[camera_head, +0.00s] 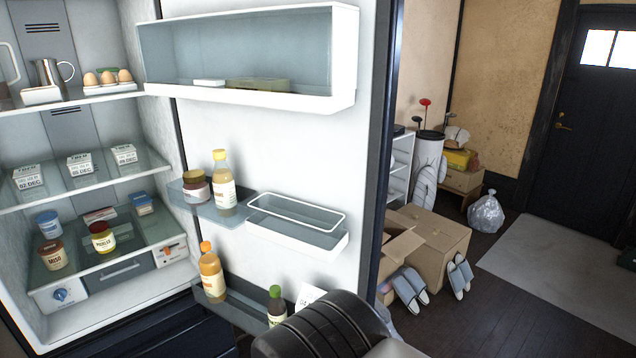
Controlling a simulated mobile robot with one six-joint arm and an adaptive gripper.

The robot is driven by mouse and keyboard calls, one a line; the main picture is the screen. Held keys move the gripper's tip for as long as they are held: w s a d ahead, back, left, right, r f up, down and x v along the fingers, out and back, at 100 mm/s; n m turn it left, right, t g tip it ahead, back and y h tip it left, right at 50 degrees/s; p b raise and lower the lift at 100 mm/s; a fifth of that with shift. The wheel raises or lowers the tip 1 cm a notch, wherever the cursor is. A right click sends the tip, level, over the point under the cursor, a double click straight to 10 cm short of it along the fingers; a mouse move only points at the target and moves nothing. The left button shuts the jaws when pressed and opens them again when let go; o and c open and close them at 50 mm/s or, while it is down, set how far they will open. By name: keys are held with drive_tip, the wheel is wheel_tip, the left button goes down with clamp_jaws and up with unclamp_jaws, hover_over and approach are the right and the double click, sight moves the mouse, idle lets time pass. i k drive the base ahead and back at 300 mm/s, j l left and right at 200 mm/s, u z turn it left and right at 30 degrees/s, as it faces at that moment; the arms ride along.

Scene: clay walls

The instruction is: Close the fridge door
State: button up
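The fridge stands open on the left, with its lit compartment (85,130) showing shelves of jars, cartons and eggs. The fridge door (305,150) is swung wide open, and its white inner face is turned toward me. The door carries a large upper bin (330,100), a smaller empty-looking bin (320,240) and low racks with bottles (212,270). A dark rounded part of my arm shows at the bottom middle, in front of the lower door. It hides part of the lowest rack. My gripper's fingers are not in view, and I cannot tell whether my arm touches the door.
Beyond the door's edge, cardboard boxes (430,240) and slippers (410,290) are on the dark wooden floor. A plastic bag (486,212) sits farther back. A grey mat (560,265) lies before a dark entrance door (583,130).

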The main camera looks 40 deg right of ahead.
sight(333, 150)
drive_tip(key=l+u, duration=0.15)
drive_tip(key=l, duration=0.25)
drive_tip(key=k+l+u, duration=0.15)
drive_tip(key=l, duration=0.25)
drive_tip(key=l+u, duration=0.15)
drive_tip(key=l, duration=0.25)
drive_tip(key=k+l+u, duration=0.2)
drive_tip(key=l, duration=0.2)
drive_tip(key=k+l+u, duration=0.15)
drive_tip(key=l, duration=0.25)
drive_tip(key=k+l+u, duration=0.15)
drive_tip(key=l, duration=0.2)
drive_tip(key=k+l+u, duration=0.15)
drive_tip(key=l, duration=0.2)
drive_tip(key=i+l+u, duration=0.15)
drive_tip(key=l, duration=0.3)
drive_tip(key=i+l+u, duration=0.15)
drive_tip(key=l, duration=0.3)
drive_tip(key=l+u, duration=0.1)
drive_tip(key=l, duration=0.4)
